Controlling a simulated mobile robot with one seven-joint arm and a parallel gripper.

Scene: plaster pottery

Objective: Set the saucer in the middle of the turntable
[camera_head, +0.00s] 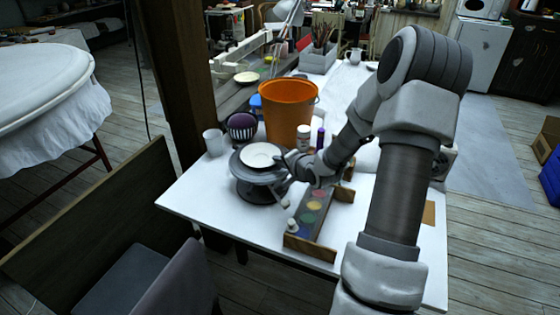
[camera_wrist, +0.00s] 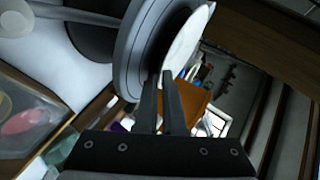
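The saucer (camera_head: 262,154), a shallow white dish, is over the top of the grey round turntable (camera_head: 240,176), roughly at its middle and a little toward the back in the head view. I cannot tell whether it rests on the disc or hangs just above it. The turntable (camera_wrist: 128,62) is just left of the saucer there.
An orange bucket (camera_head: 288,112) stands behind the turntable. A dark striped pot (camera_head: 241,127) and a white cup (camera_head: 213,142) are at the back left. A wooden paint tray (camera_head: 318,222) and small bottles are close on the right. The table's front left is clear.

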